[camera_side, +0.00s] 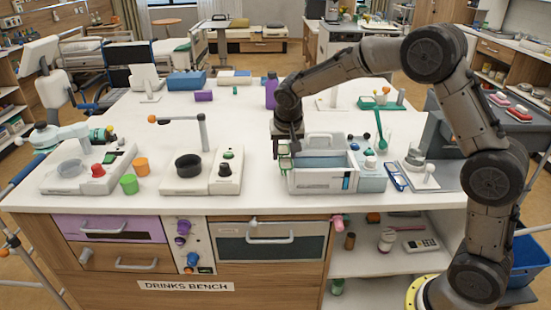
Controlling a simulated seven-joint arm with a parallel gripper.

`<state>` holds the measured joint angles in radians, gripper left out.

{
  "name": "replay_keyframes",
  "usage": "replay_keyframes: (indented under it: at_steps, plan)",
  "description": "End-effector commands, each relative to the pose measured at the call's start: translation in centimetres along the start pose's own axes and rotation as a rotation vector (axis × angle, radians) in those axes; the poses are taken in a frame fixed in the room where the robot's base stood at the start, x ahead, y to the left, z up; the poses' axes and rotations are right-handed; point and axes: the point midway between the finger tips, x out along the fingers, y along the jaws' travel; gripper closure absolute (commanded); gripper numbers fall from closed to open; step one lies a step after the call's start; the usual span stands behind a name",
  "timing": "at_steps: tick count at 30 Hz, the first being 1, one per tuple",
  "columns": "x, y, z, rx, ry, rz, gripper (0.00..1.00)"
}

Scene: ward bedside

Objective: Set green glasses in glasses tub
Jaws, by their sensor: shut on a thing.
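My gripper (287,146) points down over the left end of a white caddy (320,182). It is shut on a small dark-green thing (285,163), which appears to be the green glasses. They are small and partly hidden by the fingers, and I cannot tell whether they touch the caddy. The caddy has a handle, and pale blue shows inside it. A light-blue tub (372,180) stands against its right side. I cannot tell which of these is the glasses tub. Blue-framed glasses (397,177) lie on the bench to the right.
A white machine with a black knob (188,166) stands left of the caddy. A purple bottle (271,91) stands behind my gripper.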

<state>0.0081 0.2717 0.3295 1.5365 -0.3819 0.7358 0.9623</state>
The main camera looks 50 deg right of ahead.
Motion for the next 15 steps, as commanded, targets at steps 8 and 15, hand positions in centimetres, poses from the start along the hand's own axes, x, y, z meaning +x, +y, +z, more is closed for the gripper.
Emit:
replay_keyframes:
  at_steps: [8, 15]
  plan:
    - [-3.5, 2.8, 3.0, 0.000, 0.000, -0.001, 1.00]
    - [-5.2, 4.1, 4.4, 0.002, -0.001, 0.001, 1.00]
